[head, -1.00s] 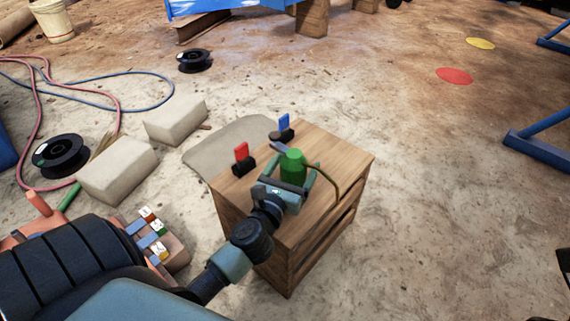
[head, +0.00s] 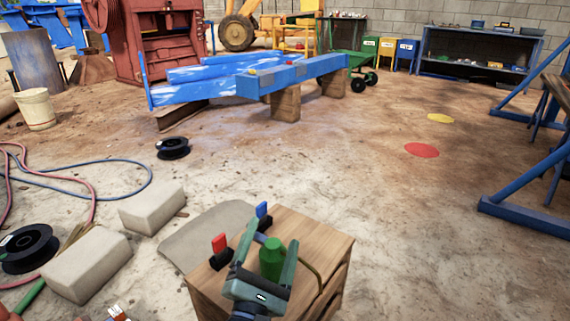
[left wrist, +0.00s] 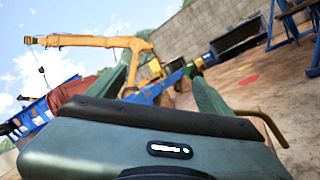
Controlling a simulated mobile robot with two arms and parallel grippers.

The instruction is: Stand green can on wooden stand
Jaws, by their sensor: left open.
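The green can (head: 272,258) stands upright on top of the wooden stand (head: 325,243), seen in the head view. My left gripper (head: 273,231) is open, and its two fingers appear on either side of the can. In the left wrist view the gripper (left wrist: 168,75) points out across the yard, and I make out no can between its fingers. It seems to be above the can rather than around it, apart from it as far as I can see. My right gripper is not in view.
Pale blocks (head: 152,207) and cable spools (head: 173,148) lie left.

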